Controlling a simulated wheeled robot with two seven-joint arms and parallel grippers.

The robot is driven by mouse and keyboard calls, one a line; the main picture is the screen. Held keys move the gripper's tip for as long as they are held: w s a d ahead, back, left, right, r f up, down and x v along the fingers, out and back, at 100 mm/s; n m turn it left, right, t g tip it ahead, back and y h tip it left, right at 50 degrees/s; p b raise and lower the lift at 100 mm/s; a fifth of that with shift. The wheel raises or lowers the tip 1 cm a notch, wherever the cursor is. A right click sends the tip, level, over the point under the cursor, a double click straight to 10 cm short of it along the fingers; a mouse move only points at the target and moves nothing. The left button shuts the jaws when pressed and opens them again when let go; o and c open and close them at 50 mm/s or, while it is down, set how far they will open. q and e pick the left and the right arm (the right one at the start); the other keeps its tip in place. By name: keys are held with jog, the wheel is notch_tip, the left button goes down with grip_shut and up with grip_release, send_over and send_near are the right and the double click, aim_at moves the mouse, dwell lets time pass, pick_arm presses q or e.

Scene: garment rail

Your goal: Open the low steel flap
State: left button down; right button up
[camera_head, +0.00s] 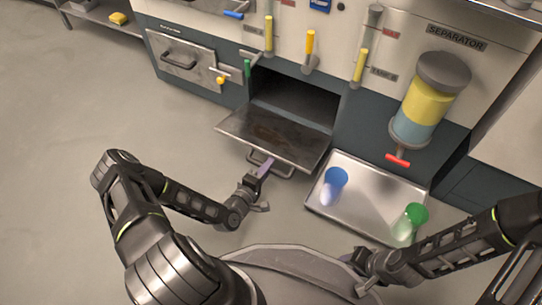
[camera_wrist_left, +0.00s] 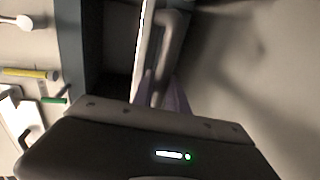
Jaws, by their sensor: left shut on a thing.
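The low steel flap (camera_head: 272,137) is swung down and out, lying roughly level in front of a dark opening (camera_head: 292,101) in the cabinet. Its bar handle (camera_head: 285,172) is on the outer edge. My left gripper (camera_head: 265,168) is shut on the handle. In the left wrist view the fingers (camera_wrist_left: 160,92) close around the handle (camera_wrist_left: 172,50), and the flap (camera_wrist_left: 145,50) shows edge-on beside it. My right gripper (camera_head: 362,272) is low at the right, away from the flap; its fingers are too small and dark to judge.
A steel tray (camera_head: 365,190) right of the flap holds a blue-capped jar (camera_head: 333,185) and a green-capped jar (camera_head: 410,222). A separator cylinder (camera_head: 430,95) with a red valve handle (camera_head: 398,161) hangs above it. A closed steel door (camera_head: 185,62) is at the left. Floor at left is clear.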

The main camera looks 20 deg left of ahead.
pick_arm(q)
notch_tip(320, 180, down, 7)
jog(key=shift+r, duration=0.1)
dwell(0.5)
jog(key=c, duration=1.3)
grip_release()
jog(key=shift+w, duration=0.1)
jog(key=shift+c, duration=0.2)
jog(key=shift+s+r, duration=0.1)
jog(key=shift+s, duration=0.45)
jog(key=p+v, duration=0.2)
jog(key=v, duration=0.4)
jog(key=shift+s+p, duration=0.1)
jog(key=shift+p, duration=0.2)
jog(key=shift+s+a, duration=0.1)
jog(key=shift+s, duration=0.15)
